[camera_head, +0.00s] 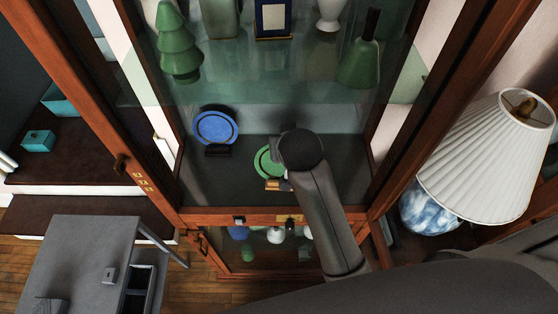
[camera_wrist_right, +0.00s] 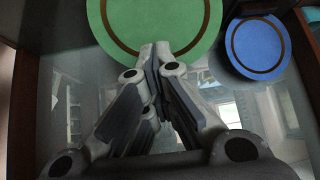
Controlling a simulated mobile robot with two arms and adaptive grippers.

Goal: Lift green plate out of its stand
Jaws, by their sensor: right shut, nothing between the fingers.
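The green plate (camera_head: 263,161) stands on the dark cabinet shelf, partly hidden behind my right arm in the head view. In the right wrist view the green plate (camera_wrist_right: 120,22) fills the top, with a darker ring near its rim. My right gripper (camera_wrist_right: 156,50) is shut and empty, its fingertips overlapping the plate's near rim in the picture; I cannot tell whether they touch it. The green plate's stand cannot be made out clearly. My left gripper is not in view.
A blue plate (camera_head: 215,126) stands on a dark stand (camera_head: 217,150) beside the green one. Wooden cabinet posts frame the opening. A glass shelf above bears a green tree ornament (camera_head: 178,45) and a green vase (camera_head: 361,62). A pleated lamp (camera_head: 487,155) stands outside, right.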

